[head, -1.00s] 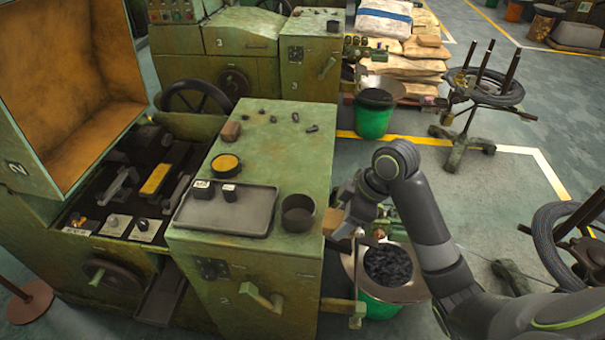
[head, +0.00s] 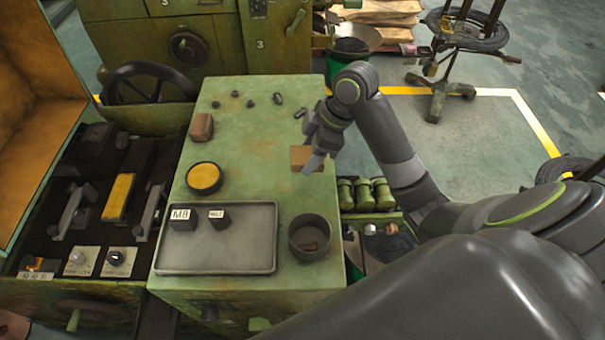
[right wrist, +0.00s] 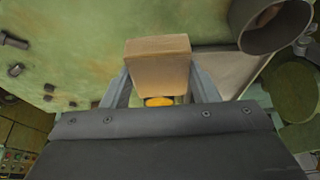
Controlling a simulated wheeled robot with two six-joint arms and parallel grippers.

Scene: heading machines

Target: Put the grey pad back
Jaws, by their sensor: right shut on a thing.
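My right gripper (head: 313,157) is over the right side of the green bench top, beyond the round cup. It is shut on a tan-brown block (head: 301,155). In the right wrist view the block (right wrist: 158,60) sits between the two fingers (right wrist: 160,80), apparently above the bench top. The block looks brown rather than grey, and I see no other thing that is clearly a grey pad. A grey tray (head: 240,255) lies at the bench's front, with two dark blocks marked M8 (head: 183,217) and NUT (head: 218,218). My left gripper is not in view.
A dark round cup (head: 310,237) stands right of the tray with something small inside. A pot with yellow content (head: 204,178), a reddish-brown block (head: 201,127) and several small dark parts are further back. The bench's middle (head: 255,150) is clear. An open machine bed (head: 85,200) is at left.

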